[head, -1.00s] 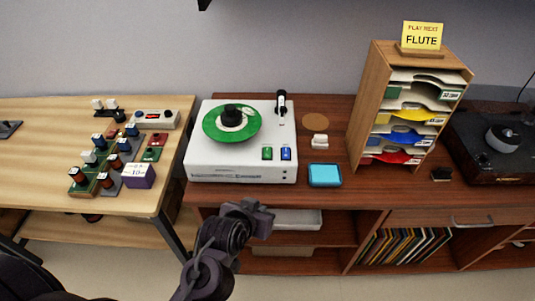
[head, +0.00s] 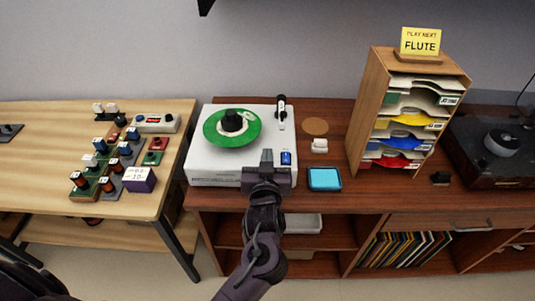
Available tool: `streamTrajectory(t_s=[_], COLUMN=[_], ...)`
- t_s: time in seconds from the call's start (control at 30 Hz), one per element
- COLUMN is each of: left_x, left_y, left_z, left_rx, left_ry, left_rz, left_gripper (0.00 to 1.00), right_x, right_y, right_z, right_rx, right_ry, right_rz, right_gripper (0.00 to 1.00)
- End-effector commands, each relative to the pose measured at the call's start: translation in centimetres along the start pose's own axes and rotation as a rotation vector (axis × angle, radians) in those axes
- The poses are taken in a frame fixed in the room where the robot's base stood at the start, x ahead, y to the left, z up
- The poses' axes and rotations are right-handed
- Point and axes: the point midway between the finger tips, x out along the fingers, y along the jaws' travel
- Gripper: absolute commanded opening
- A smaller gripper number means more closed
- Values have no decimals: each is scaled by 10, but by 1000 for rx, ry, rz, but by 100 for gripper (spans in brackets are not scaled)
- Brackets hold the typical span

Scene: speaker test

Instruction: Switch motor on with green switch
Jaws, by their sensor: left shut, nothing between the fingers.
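A white record player (head: 208,165) stands on the reddish-brown cabinet with a green record (head: 218,138) on its platter. The green switch on its front right is hidden behind my left gripper. The blue switch (head: 286,158) shows just right of the gripper. My left gripper (head: 267,157) is shut and empty, its fingertips over the player's front right, where the green switch was visible before. I cannot tell whether it touches the switch. The tonearm (head: 282,112) lies at the player's right side. My right gripper is not in view.
A light blue box (head: 324,179) and a small white block (head: 319,146) sit right of the player. A wooden sorter (head: 364,118) with a FLUTE sign (head: 421,42) stands farther right. A wooden table (head: 40,172) with small electrical parts stands left.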

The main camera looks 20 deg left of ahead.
Motion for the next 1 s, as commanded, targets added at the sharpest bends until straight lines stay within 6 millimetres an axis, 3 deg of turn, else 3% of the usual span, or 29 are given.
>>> streamTrajectory(t_s=[0.2, 0.3, 0.5, 0.87, 1.0], left_x=[44, 45, 49, 50, 51], left_y=[0, 0, 0, 0, 0], left_z=[0, 20, 36, 39, 37], left_rx=[3, 5, 1, 0, 0], left_ry=[-1, -5, -2, -1, -29], left_rz=[1, 1, 2, 2, 1], left_gripper=[0, 0, 0, 0, 0], right_x=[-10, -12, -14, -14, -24], right_y=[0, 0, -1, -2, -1], right_z=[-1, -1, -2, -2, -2], right_rx=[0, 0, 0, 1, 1], right_ry=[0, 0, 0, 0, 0], right_rz=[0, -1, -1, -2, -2], right_gripper=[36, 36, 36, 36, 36])
